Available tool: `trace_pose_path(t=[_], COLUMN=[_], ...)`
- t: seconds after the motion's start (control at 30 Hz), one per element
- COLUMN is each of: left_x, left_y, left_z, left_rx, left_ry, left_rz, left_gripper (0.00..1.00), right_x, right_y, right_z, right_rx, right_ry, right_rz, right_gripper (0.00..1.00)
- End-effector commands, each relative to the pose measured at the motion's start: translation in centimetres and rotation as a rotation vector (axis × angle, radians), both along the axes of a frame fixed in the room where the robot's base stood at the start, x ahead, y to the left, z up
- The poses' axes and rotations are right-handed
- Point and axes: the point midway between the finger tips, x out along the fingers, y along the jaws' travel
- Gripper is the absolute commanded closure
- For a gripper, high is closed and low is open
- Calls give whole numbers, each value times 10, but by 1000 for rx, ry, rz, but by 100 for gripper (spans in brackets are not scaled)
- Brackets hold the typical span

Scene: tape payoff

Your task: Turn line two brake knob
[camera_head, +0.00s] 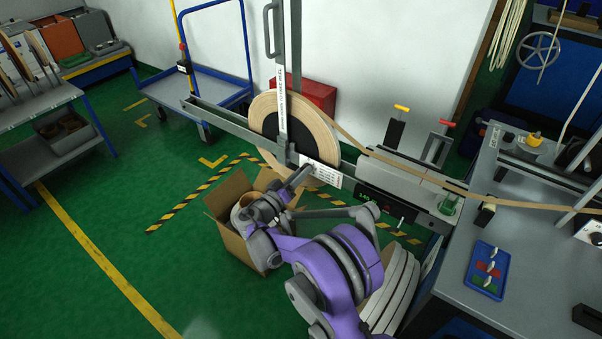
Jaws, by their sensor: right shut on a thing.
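A large tan tape reel (325,144) with a dark centre stands upright on the grey payoff frame (228,122). My right gripper (302,174), on the purple arm, is at the frame just below the reel's centre, beside a white label. It is shut on a small part there, which I take to be the brake knob. The knob itself is hidden by the fingers, and I cannot tell how far it is turned. My left gripper is not in view.
A tape strip (415,176) runs from the reel to the grey bench (455,290) at right. A blue tray (487,270) lies on the bench. An open cardboard box (228,190) stands behind my arm. A blue cart (205,80) stands at the back.

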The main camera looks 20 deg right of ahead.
Motion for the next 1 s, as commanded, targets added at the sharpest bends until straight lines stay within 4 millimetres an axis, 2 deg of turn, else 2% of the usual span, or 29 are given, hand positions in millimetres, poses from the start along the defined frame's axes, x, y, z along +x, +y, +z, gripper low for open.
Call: trace_pose_path(t=[0.57,0.6,0.73,1.0], left_x=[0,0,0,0], left_y=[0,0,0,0], left_z=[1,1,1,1], left_rx=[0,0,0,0], left_ry=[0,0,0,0], left_rz=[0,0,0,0], left_gripper=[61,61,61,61], right_x=[0,0,0,0], right_y=[0,0,0,0], right_z=[-1,0,0,0], right_rx=[15,15,15,15], right_ry=[-24,-24,-24,-24], right_rz=[1,1,1,0], right_gripper=[100,59,36,36])
